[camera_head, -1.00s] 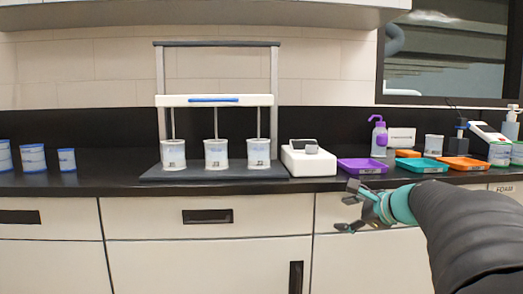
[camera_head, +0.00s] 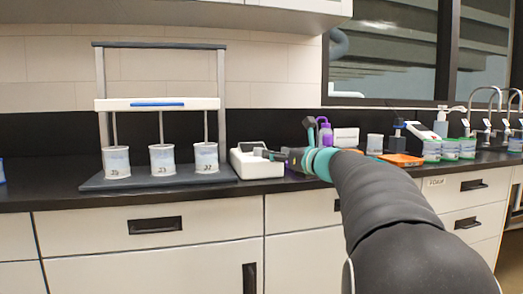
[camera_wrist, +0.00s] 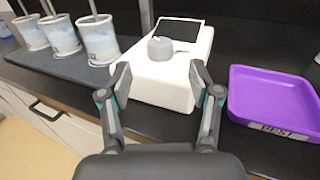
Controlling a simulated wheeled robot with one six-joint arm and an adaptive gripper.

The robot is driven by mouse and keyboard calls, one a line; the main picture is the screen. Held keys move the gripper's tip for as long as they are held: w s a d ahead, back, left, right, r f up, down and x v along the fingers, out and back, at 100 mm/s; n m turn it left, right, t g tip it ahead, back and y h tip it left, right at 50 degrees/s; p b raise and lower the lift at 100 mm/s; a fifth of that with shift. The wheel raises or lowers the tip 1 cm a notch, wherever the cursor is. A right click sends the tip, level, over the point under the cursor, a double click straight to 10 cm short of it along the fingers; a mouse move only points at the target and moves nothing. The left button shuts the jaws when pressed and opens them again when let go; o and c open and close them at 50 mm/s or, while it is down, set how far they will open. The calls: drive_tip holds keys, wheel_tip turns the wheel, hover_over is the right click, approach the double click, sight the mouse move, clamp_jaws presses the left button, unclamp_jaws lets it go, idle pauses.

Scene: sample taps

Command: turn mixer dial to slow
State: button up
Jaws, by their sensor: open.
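The mixer control box (camera_head: 256,166) is white and stands on the black counter, right of the mixer stand. In the wrist view the box (camera_wrist: 172,85) lies straight ahead, with a dark screen (camera_wrist: 179,29) and a grey round dial (camera_wrist: 160,48) on top. The dial's setting marks are too small to read. My gripper (camera_wrist: 157,80) is open and empty, its two fingers on either side of the box's near part, short of the dial. In the head view my gripper (camera_head: 283,154) is at the box's right side and partly hides the dial.
The mixer stand (camera_head: 160,104) with three cups (camera_head: 163,160) is left of the box. A purple tray (camera_wrist: 270,98) is close on the right. An orange tray (camera_head: 402,159), bottles and tubs stand farther right. The counter's front edge runs below my gripper.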

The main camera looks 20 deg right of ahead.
sight(261, 149)
drive_tip(key=x, duration=0.7)
drive_tip(key=shift+w+p, duration=0.25)
drive_tip(key=shift+p, duration=0.1)
drive_tip(key=c, duration=1.1)
drive_tip(key=shift+a, duration=0.1)
drive_tip(key=shift+c, duration=0.2)
